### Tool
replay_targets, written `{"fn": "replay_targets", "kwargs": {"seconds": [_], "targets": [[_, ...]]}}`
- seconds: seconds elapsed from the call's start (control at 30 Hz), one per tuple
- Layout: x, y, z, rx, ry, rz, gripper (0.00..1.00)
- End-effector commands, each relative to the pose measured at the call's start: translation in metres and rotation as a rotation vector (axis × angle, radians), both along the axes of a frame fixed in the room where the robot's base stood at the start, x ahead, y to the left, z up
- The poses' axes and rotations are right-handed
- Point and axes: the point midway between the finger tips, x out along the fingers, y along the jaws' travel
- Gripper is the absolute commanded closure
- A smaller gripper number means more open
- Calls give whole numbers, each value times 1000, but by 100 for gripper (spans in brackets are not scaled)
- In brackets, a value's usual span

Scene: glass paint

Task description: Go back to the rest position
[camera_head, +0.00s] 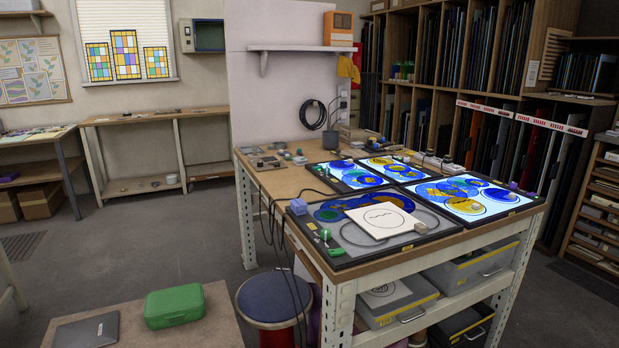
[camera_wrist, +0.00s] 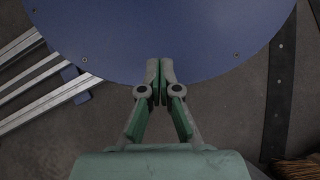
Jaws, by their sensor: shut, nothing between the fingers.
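My gripper (camera_wrist: 160,84) shows in the wrist view with its two fingertips together and nothing between them. It hangs over a grey floor and the edge of a round blue surface (camera_wrist: 160,32). My gripper and arm do not show in the head view. In the head view, the workbench (camera_head: 265,182) carries lit panels with blue and yellow round glass pieces (camera_head: 463,206). A white sheet with a drawn circle (camera_head: 382,217) lies on the unlit front panel.
A blue-topped stool (camera_head: 274,298) stands beside the bench. A green case (camera_head: 174,305) and a dark flat slab (camera_head: 88,334) lie on a low table in front. Cables (camera_head: 268,222) hang at the bench's left side. Open floor (camera_head: 130,245) lies to the left. Metal rails (camera_wrist: 45,75) show in the wrist view.

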Motion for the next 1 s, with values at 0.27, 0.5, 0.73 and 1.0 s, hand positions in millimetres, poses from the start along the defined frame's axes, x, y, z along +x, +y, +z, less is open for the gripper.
{"fn": "replay_targets", "kwargs": {"seconds": [0.27, 0.5, 0.73, 1.0], "targets": [[4, -1, 64, 0, -20, -5, 100], [8, -1, 120, 0, -41, -6, 100], [10, -1, 139, -1, -53, -7, 100], [10, -1, 138, -1, -54, -7, 100]]}}
